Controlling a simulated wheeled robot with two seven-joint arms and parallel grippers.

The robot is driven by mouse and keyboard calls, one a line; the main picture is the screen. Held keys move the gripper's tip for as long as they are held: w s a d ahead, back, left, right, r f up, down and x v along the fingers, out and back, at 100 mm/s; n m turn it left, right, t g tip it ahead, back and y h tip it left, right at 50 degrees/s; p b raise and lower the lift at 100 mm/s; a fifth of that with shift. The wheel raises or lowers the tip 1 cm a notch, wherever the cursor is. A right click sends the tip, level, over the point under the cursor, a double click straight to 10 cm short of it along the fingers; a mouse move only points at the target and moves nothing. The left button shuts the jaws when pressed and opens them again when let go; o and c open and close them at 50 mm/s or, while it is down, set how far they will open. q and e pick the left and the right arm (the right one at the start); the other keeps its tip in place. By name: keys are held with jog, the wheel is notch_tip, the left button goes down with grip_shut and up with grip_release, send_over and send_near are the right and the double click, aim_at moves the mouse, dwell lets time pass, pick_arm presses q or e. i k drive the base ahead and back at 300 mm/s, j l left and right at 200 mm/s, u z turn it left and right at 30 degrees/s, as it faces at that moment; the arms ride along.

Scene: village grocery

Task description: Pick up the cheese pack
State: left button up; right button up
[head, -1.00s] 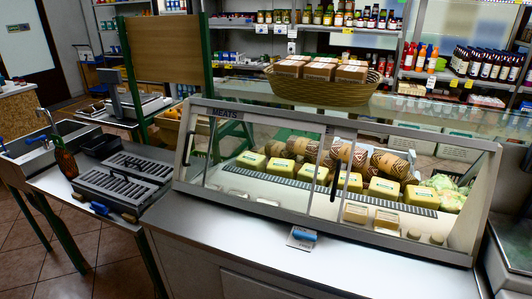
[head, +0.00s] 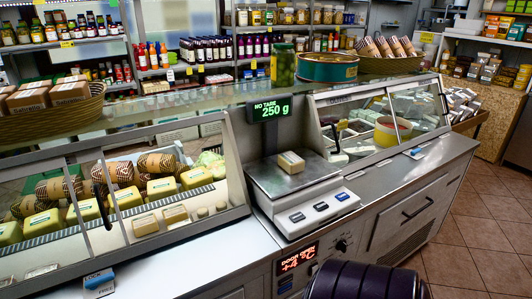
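A small pale wrapped pack (head: 290,162), which looks like a cheese pack, lies on the steel plate of the counter scale (head: 268,184). The scale's green display (head: 270,110) reads "NO TARE 250 g". Two similar small packs (head: 145,224) (head: 174,214) lie at the front inside the glass meats case (head: 236,215), in front of larger yellow blocks (head: 127,195). I cannot tell which pack the task means. Neither of my grippers is in view.
A second glass case (head: 402,152) with a yellow tub stands right of the scale. A jar of pickles (head: 283,65) and a round green tin (head: 328,68) stand on the glass shelf behind the scale. Tiled floor (head: 470,235) is clear at the right.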

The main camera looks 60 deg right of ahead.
aim_at(290, 162)
jog(key=z, duration=2.15)
jog(key=i+l+u, duration=0.1)
jog(key=u, duration=0.15)
jog(key=i, duration=0.05)
